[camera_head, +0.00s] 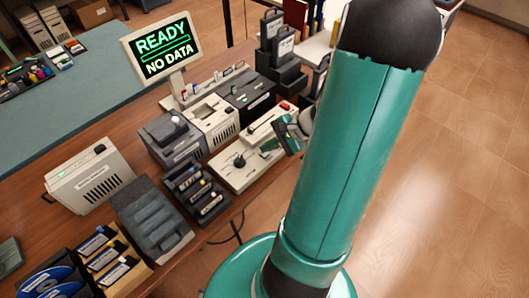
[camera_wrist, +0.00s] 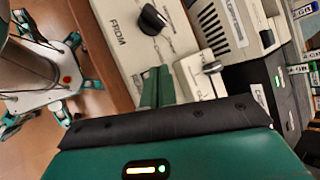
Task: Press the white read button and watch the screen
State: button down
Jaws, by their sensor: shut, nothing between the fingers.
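The screen (camera_head: 162,48) stands at the back of the bench in the head view. It reads "READY" and "NO DATA" in green. A pale control panel (camera_head: 225,172) lies below it, with a black knob; the panel also shows in the wrist view (camera_wrist: 118,50), marked "FROM". My gripper (camera_head: 264,151) is over the panel, right of the knob. In the wrist view its green fingers (camera_wrist: 157,72) are together and empty, beside a lever with a pale grey knob (camera_wrist: 213,67). I cannot pick out the white read button for certain; my gripper covers part of the panel.
A grey drive unit (camera_head: 165,140) and a beige unit (camera_head: 211,119) stand behind the panel. Dark stands (camera_head: 277,65) rise at the back. Floor is open at right.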

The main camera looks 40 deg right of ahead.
aim_at(269, 153)
jog(key=shift+f, duration=0.35)
dwell(0.4)
jog(key=shift+r, duration=0.8)
jog(key=shift+r, duration=2.55)
